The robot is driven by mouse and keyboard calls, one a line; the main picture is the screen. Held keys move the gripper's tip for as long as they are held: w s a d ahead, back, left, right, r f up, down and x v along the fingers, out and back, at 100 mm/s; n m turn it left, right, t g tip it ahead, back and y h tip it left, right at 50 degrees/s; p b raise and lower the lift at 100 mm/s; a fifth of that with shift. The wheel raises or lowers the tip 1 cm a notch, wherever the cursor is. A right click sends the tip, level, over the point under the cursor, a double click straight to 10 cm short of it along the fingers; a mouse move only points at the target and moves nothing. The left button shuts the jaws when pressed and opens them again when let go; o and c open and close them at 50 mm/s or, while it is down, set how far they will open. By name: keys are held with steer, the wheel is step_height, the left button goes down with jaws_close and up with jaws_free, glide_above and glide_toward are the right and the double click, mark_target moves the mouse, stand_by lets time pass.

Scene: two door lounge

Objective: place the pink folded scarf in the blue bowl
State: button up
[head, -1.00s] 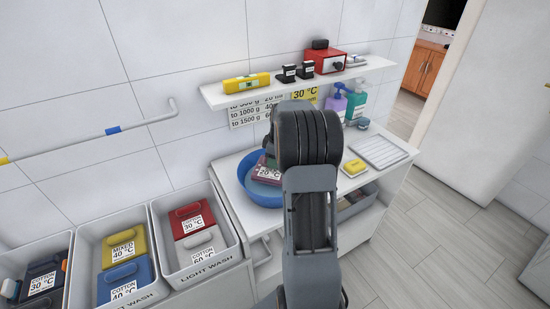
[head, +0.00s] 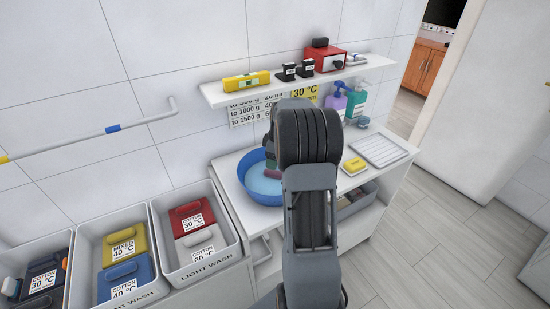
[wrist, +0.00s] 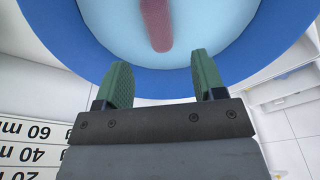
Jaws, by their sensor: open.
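The blue bowl (head: 246,186) stands on the white counter, with pale blue water-like content inside. It fills the upper part of the wrist view, its rim (wrist: 90,50) curving around. A narrow reddish-pink piece, apparently the pink folded scarf (wrist: 155,24), lies inside the bowl beyond my fingertips; its far end is cut off by the frame. In the head view my arm hides most of it. My gripper (wrist: 162,72) is open and empty at the bowl's near rim in the wrist view, with a gap between the fingertips and the scarf. In the head view it is mostly hidden behind my arm.
Grey bins with folded cloths, such as the light wash bin (head: 210,259), stand at the left. A shelf (head: 300,87) with a red box (head: 325,61) hangs above. A yellow sponge-like block (head: 354,166) and white rack (head: 379,150) lie right of my arm. Floor is clear at right.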

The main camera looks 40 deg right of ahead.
steer(key=shift+r, duration=0.15)
step_height(320, 180, up, 7)
steer(key=p, duration=0.4)
steer(key=shift+p, duration=0.35)
steer(key=s+a+r+m+t, duration=0.1)
steer(key=s+a+r+m, duration=0.2)
steer(key=s+a, duration=0.6)
steer(key=s+a+r+m+t+h, duration=0.1)
steer(key=s+a+r+m, duration=0.3)
steer(key=s+a, duration=0.5)
steer(key=a+t, duration=0.1)
steer(key=a, duration=0.5)
steer(key=shift+s+r, duration=0.2)
steer(key=shift+s, duration=0.15)
